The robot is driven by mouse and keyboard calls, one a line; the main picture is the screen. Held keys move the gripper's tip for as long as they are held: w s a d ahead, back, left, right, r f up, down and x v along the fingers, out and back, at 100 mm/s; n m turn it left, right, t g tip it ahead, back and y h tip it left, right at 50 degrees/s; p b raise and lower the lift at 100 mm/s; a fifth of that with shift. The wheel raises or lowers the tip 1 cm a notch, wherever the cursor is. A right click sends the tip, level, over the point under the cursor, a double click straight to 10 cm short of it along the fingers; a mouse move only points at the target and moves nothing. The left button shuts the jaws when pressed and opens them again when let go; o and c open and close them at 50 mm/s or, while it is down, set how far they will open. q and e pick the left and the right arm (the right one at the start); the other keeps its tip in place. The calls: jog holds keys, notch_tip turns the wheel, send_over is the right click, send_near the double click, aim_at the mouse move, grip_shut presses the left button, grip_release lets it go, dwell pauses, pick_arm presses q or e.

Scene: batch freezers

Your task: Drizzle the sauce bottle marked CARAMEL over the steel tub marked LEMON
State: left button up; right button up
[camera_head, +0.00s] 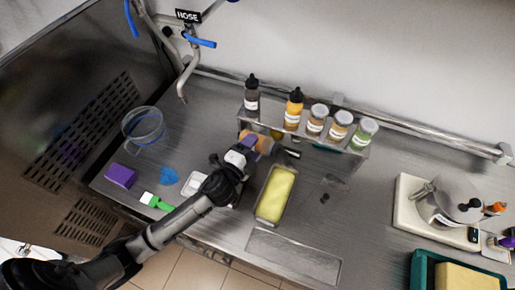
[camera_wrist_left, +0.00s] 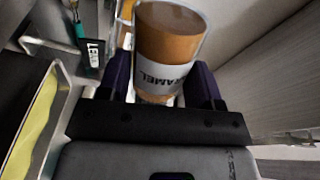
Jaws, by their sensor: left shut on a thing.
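The CARAMEL bottle (camera_wrist_left: 168,38) is orange-brown with a white label, and its label shows in the left wrist view between the fingers. My left gripper (camera_wrist_left: 165,88) is shut on it. In the head view the gripper (camera_head: 247,147) holds the bottle (camera_head: 264,143) in front of the shelf, just beyond the far end of the steel tub (camera_head: 268,222). The tub holds pale yellow ice cream. A black label beginning "LE" (camera_wrist_left: 92,53) stands by the tub's far end in the left wrist view. The bottle's nozzle is hidden. My right gripper is not in view.
A steel shelf behind holds a dark bottle (camera_head: 252,94), a yellow-orange bottle (camera_head: 293,109) and several lidded jars. A clear jug (camera_head: 143,127), purple block (camera_head: 121,176) and green-handled tool (camera_head: 156,202) lie left. The counter right of the tub is mostly clear.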

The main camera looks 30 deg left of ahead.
pick_arm(q)
notch_tip(320, 180, down, 2)
jog(key=m+b, duration=0.1)
jog(key=m, duration=0.2)
jog(key=shift+a+f+m, duration=0.1)
jog(key=shift+m, duration=1.1)
jog(key=r+m+p, duration=0.1)
jog(key=d+r+p, duration=0.1)
jog(key=p, duration=0.1)
jog(key=shift+m+p, duration=0.3)
jog(key=shift+m, duration=0.1)
jog(key=d+r+m+p, duration=0.1)
jog(key=r+m+p, duration=0.1)
jog(key=p, duration=0.1)
jog(key=shift+d+m+p, duration=0.1)
jog(key=shift+m+p, duration=0.2)
jog(key=shift+m, duration=0.1)
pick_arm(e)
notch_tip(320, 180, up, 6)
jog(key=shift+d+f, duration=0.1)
pick_arm(q)
jog(key=shift+p, duration=0.3)
jog(key=shift+d, duration=0.1)
